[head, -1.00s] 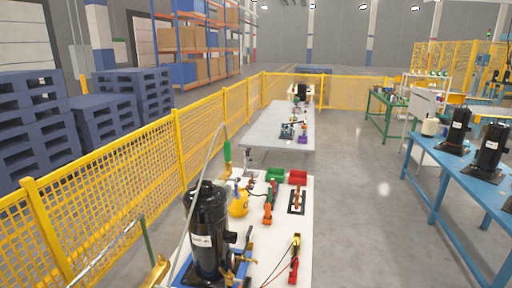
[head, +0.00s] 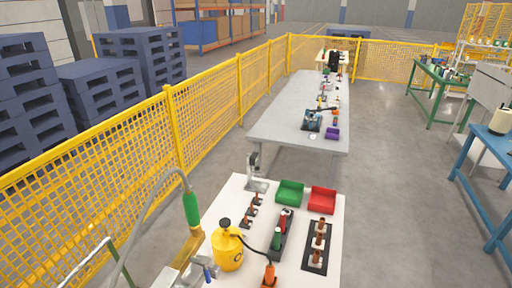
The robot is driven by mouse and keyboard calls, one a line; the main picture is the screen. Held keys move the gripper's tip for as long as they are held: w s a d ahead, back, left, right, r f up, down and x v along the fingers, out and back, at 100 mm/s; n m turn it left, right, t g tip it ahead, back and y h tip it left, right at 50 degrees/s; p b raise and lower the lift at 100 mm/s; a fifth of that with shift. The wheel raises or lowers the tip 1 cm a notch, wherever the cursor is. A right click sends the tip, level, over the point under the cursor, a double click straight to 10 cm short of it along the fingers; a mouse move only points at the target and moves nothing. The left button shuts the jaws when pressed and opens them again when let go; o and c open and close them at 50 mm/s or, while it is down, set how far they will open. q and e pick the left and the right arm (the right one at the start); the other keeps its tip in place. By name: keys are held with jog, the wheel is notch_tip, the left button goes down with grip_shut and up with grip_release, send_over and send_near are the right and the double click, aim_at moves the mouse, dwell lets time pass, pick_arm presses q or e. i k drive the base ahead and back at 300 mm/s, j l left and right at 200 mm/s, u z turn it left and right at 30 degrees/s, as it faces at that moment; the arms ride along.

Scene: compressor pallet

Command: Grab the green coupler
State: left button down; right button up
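A green cylindrical sleeve (head: 191,208) hangs at the end of a grey hose at lower left, beside the white table (head: 225,205), with a brass-coloured part (head: 188,247) below it. Another small green upright piece (head: 277,239) stands beside a red one (head: 284,221) in a dark holder on the table. I cannot tell which green piece is the coupler. Neither of my grippers shows in the head view.
A yellow bottle (head: 228,249) with a black hose stands on the table. A green bin (head: 290,192) and a red bin (head: 322,199) sit behind. A black tray (head: 317,246) holds copper-coloured parts. Yellow mesh fence (head: 130,160) runs along the left.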

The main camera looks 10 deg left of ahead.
aim_at(189, 198)
jog(key=i, duration=2.25)
jog(key=i+u, duration=0.25)
jog(key=u, duration=0.15)
jog(key=i+l+u, duration=0.1)
jog(key=u, duration=0.35)
jog(key=i+l+u, duration=0.25)
jog(key=u, duration=0.15)
jog(key=i+l+u, duration=0.25)
jog(key=u, duration=0.65)
jog(key=j+u, duration=0.15)
jog(key=u, duration=0.75)
jog(key=j+u, duration=0.1)
jog(key=u, duration=0.75)
jog(key=i+u, duration=0.1)
jog(key=u, duration=0.35)
jog(key=i+j+u, duration=0.1)
jog(key=u, duration=0.3)
jog(key=i+u, duration=0.15)
jog(key=u, duration=0.25)
